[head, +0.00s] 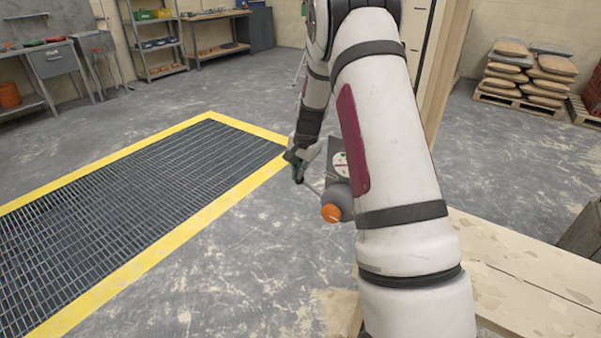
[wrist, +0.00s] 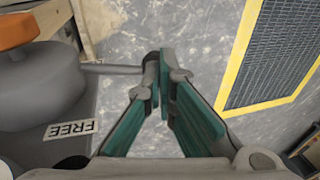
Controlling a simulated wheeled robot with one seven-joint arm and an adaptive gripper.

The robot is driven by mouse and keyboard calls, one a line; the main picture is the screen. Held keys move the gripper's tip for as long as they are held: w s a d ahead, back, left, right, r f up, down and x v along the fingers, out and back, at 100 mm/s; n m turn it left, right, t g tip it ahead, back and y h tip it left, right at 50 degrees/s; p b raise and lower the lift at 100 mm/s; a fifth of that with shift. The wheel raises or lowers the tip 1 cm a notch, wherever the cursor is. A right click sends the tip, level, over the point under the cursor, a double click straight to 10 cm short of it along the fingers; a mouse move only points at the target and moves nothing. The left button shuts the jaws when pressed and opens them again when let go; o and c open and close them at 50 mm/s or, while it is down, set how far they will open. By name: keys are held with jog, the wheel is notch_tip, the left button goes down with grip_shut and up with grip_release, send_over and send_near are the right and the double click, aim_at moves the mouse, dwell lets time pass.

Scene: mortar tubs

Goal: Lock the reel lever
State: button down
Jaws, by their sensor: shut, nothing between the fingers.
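The reel is a dark grey housing (head: 337,172) with a rounded grey hub (wrist: 45,85) and an orange knob (head: 331,213), partly hidden behind my arm in the head view. The orange knob also shows in the wrist view (wrist: 14,30). A thin grey lever (wrist: 108,69) sticks out from the hub toward my fingertips. A white label reading FREE (wrist: 71,130) is on the housing, upside down in the wrist view. My gripper (wrist: 162,75) is shut and empty, its fingertips at the lever's outer end. I cannot tell whether they touch it.
A yellow-framed floor grating (head: 130,200) lies to the left. A pale wooden bench or planks (head: 520,275) are at the lower right. Stacked sacks on a pallet (head: 520,95) and shelving (head: 155,45) stand far back. Bare concrete floor lies between.

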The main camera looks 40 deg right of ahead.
jog(key=shift+w+a+f+g+h+b, duration=0.15)
jog(key=shift+w+f+g+b, duration=0.2)
jog(key=shift+f+g+b, duration=0.15)
jog(key=shift+w+a+f+g+h+b, duration=0.15)
jog(key=shift+w+f+g+b, duration=0.2)
jog(key=shift+f+g, duration=0.1)
jog(key=f+g+b, duration=0.1)
jog(key=b, duration=0.1)
jog(key=w+f+g+h+b, duration=0.1)
jog(key=f+g+b, duration=0.1)
jog(key=shift+a+f, duration=0.15)
jog(key=shift+f, duration=0.15)
jog(key=shift+r, duration=0.15)
jog(key=shift+r, duration=0.7)
jog(key=shift+r+p, duration=0.1)
jog(key=shift+p, duration=0.2)
